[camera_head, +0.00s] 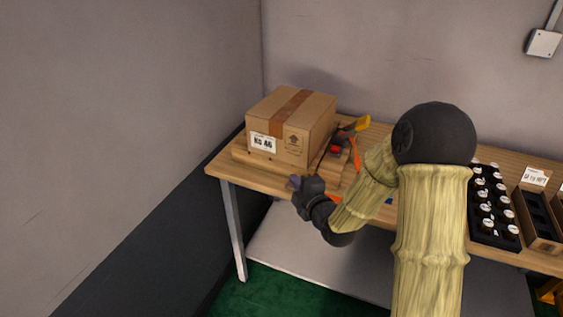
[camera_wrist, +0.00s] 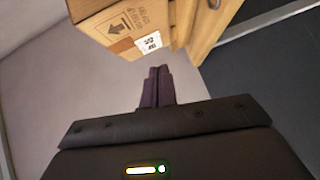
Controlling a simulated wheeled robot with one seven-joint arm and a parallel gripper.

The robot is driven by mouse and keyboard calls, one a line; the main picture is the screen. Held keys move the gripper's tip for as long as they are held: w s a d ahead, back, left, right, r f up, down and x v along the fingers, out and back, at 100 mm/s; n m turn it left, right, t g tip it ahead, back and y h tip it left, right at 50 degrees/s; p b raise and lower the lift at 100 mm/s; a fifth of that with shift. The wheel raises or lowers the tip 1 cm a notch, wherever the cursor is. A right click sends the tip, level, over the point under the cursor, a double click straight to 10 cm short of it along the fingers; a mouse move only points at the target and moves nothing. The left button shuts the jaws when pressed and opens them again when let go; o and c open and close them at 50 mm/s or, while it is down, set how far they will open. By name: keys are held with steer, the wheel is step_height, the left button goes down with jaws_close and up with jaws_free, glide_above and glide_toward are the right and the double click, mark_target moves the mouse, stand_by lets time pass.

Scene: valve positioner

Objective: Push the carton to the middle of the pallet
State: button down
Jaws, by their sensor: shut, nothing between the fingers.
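The carton (camera_head: 278,133) is a closed brown box with a darker tape strip and a white label. In the wrist view my gripper's dark fingers (camera_wrist: 157,75) are together and empty.
An orange and yellow tool (camera_head: 350,135) lies just right of the carton. A black tray of bottles (camera_head: 492,207) and an open-topped box (camera_head: 540,217) stand farther right on the table (camera_head: 215,170). Walls close off the left and back. The space in front of the table is free.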

steer(key=shift+w+a+r+n+t+y, duration=0.1)
steer(key=shift+w+a+n+t+y, duration=0.2)
steer(key=shift+a+n+t+y, duration=0.5)
steer(key=shift+w+d+h, duration=0.1)
steer(key=shift+d+h, duration=0.05)
steer(key=shift+h, duration=0.15)
steer(key=p, duration=0.3)
glide_toward(275, 145)
steer(key=a+x, duration=0.1)
steer(key=x, duration=0.3)
steer(key=shift+w+d+r, duration=0.1)
steer(key=shift+w+d, duration=0.15)
steer(key=shift+w, duration=0.45)
steer(key=shift+a, duration=0.1)
